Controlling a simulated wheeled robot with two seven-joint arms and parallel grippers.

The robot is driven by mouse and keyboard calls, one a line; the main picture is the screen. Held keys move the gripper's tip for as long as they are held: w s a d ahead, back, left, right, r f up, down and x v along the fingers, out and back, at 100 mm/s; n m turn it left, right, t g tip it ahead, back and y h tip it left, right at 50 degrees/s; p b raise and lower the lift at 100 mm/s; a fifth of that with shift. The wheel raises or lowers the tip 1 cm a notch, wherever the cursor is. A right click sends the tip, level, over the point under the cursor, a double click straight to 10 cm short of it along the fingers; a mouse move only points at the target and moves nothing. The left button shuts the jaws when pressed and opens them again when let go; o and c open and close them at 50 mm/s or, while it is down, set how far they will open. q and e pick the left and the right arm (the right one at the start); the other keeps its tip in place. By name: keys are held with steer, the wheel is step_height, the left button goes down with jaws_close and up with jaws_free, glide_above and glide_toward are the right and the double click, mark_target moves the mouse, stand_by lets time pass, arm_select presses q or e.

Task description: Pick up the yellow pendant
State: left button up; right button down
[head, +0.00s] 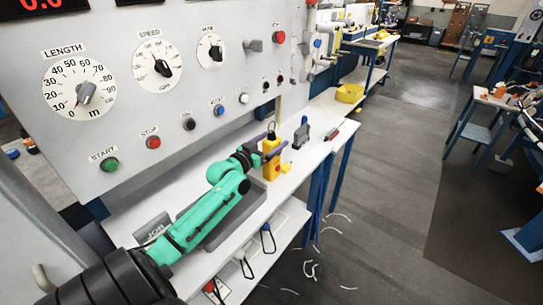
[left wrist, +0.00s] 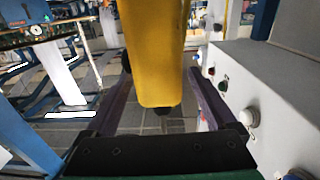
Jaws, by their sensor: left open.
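The yellow pendant (head: 271,147) hangs or stands upright over the white bench, near its far end. In the left wrist view the pendant (left wrist: 155,55) fills the upper middle, its lower end between the two fingers. My left gripper (head: 268,145) has one dark purple finger on each side of it. The left gripper is open, and in the left wrist view (left wrist: 160,95) gaps show between the pendant and both fingers. My right gripper is in neither view.
A grey upright item (head: 302,135) and a small red item (head: 331,134) are on the white bench (head: 315,155) beyond the pendant. A grey tray (head: 235,214) lies under my left arm. The control panel (head: 190,90) rises close on the left.

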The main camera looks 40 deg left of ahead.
mark_target(278, 137)
arm_select(q)
steer(key=w, duration=0.2)
steer(key=shift+w+r, duration=0.1)
steer(key=shift+w, duration=0.55)
steer(key=shift+s, duration=0.15)
jaws_close()
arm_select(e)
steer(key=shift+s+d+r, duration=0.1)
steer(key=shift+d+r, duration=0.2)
